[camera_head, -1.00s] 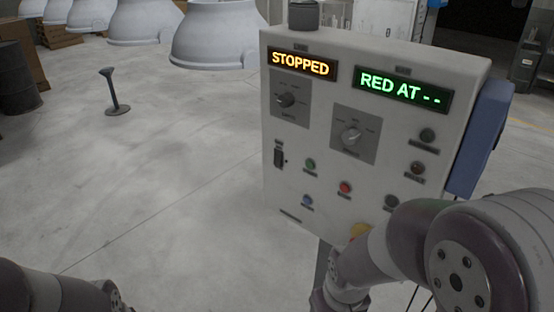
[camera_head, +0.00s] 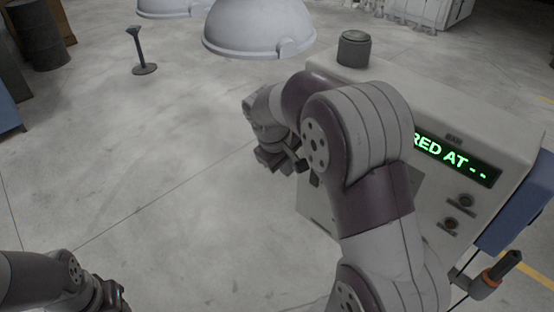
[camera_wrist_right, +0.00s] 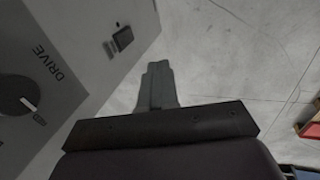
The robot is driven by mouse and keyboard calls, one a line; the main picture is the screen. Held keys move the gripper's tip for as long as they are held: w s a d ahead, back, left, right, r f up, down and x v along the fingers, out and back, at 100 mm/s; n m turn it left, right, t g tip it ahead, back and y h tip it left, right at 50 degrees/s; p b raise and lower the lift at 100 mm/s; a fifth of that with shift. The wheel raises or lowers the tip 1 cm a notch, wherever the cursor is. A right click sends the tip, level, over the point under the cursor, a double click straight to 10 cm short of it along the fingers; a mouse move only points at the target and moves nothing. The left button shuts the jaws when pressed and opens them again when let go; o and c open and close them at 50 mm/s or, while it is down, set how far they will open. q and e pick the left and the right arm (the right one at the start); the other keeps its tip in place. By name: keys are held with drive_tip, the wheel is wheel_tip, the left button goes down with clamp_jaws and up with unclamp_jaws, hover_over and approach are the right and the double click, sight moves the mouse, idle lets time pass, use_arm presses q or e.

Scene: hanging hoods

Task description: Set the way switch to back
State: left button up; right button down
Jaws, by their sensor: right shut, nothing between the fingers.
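The grey control panel (camera_head: 470,110) stands at the right in the head view, its left face largely hidden by my right arm. In the right wrist view, a small dark switch (camera_wrist_right: 123,39) sits on the panel face; its label is too small to read, so I cannot confirm it is the way switch or tell its setting. A round black knob (camera_wrist_right: 22,104) marked DRIVE is at the left. My right gripper (camera_head: 272,160) is shut and empty near the panel's left side; its fingers (camera_wrist_right: 156,80) appear apart from the switch. My left gripper (camera_head: 112,297) is partly visible at the bottom left.
The panel's green display (camera_head: 455,158) reads RED AT --. A dark cylinder (camera_head: 353,48) stands on top of the panel. A small dark stand (camera_head: 140,55) and a barrel (camera_head: 38,35) are farther back. The floor at left is clear.

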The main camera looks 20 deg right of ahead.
drive_tip(key=p, duration=0.3)
approach(307, 180)
drive_tip(key=s+a+f, duration=0.3)
drive_tip(key=s+f, duration=0.1)
drive_tip(key=d, duration=0.1)
drive_tip(key=w+d+p, duration=0.1)
drive_tip(key=w+d+f+p, duration=0.1)
drive_tip(key=d, duration=0.1)
drive_tip(key=shift+a, duration=0.1)
